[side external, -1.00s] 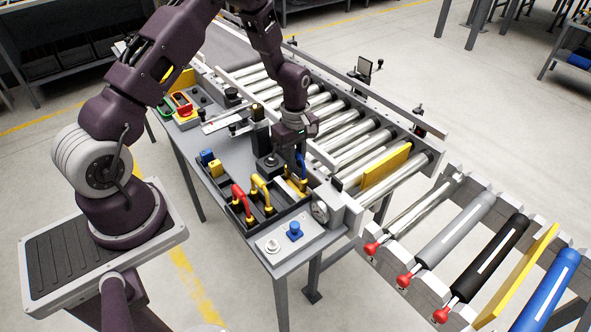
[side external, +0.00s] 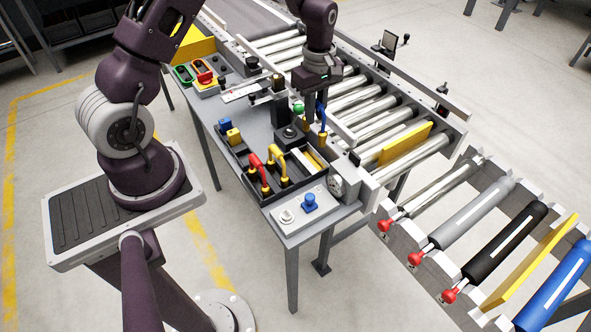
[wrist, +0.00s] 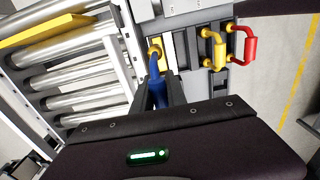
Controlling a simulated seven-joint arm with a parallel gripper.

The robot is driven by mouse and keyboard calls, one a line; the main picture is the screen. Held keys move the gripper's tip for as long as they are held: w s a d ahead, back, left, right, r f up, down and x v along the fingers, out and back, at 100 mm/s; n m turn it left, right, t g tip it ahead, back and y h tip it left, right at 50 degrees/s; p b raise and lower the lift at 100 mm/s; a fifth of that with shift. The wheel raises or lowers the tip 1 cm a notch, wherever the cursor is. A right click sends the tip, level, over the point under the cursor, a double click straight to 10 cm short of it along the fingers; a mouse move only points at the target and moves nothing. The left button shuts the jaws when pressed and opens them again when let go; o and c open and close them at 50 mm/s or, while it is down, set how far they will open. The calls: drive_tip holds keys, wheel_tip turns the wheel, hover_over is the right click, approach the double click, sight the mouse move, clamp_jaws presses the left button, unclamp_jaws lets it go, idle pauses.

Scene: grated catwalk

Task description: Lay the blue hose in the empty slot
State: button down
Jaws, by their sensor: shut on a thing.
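My gripper (side external: 318,98) is shut on the blue hose (side external: 321,114) and holds it above the right end of the black tray (side external: 268,203). The hose is short, with a brass-coloured end (side external: 322,139) hanging below my fingers. In the wrist view the blue hose (wrist: 156,70) points away from my fingers, its brass end over the tray area. A red hose (side external: 257,168) and a yellow hose (side external: 277,156) lie in tray slots. Right of the yellow hose are a pale strip and a dark gap; whether that gap is the empty slot is hard to tell.
A roller conveyor (side external: 350,115) with a yellow plate (side external: 404,143) runs along the bench's far side. A gauge (side external: 336,187) and a blue knob (side external: 310,203) stand near the tray. A green-topped post (side external: 299,108) stands left of the hose.

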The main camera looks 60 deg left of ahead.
drive_tip(key=s+f, duration=0.5)
drive_tip(key=shift+s+f, duration=0.2)
drive_tip(key=shift+s, duration=0.15)
idle(0.3)
drive_tip(key=shift+f, duration=0.15)
idle(1.0)
drive_tip(key=shift+f, duration=2.1)
drive_tip(key=c, duration=0.9)
unclamp_jaws()
drive_tip(key=shift+o, duration=0.2)
